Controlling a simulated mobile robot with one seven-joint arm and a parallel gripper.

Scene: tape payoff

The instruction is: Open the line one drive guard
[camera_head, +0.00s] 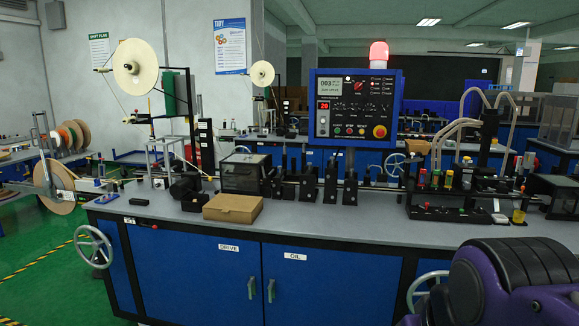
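A dark box with clear panels (245,172) sits shut on the grey bench top, left of the control panel; it looks like a guard, but I see no label tying it to line one. Below it, a blue cabinet door marked DRIVE (195,275) is closed, with a green handle (251,288) near its right edge. A blue door marked OIL (330,285) beside it is also closed, with its own handle (271,290). A purple and black part of my arm fills the lower right. My gripper's fingers do not show.
A cardboard box (233,208) lies in front of the clear-panelled box. Green floor (45,265) is open at left.

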